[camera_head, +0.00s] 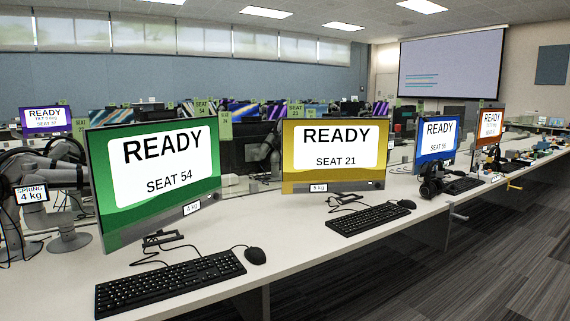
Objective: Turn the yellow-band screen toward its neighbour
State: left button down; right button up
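The yellow-band screen (334,181) reads READY SEAT 21 and stands upright in the middle of the long white desk, facing nearly straight toward me. A "5 kg" tag hangs at its lower edge. To its left, the green-band screen (155,201) reads READY SEAT 54, is angled to the right and carries a "4 kg" tag. To its right, the blue-band screen (436,145) is turned toward the left. Gaps separate the yellow-band screen from both. Its support is mostly hidden behind it. Neither of my grippers is in view.
Keyboards (169,283) (370,219), mice (255,256) (407,204) and cables lie before the screens. Headphones (431,181) rest by the blue-band screen, with an orange-band screen (490,125) beyond. Jointed grey supports (67,210) stand at far left. Open carpet (500,260) lies right of the desk.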

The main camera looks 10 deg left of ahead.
aim_at(319, 155)
jog(key=z, duration=0.7)
jog(key=i, duration=0.65)
jog(key=z, duration=0.5)
jog(key=i, duration=0.9)
jog(key=u, duration=0.35)
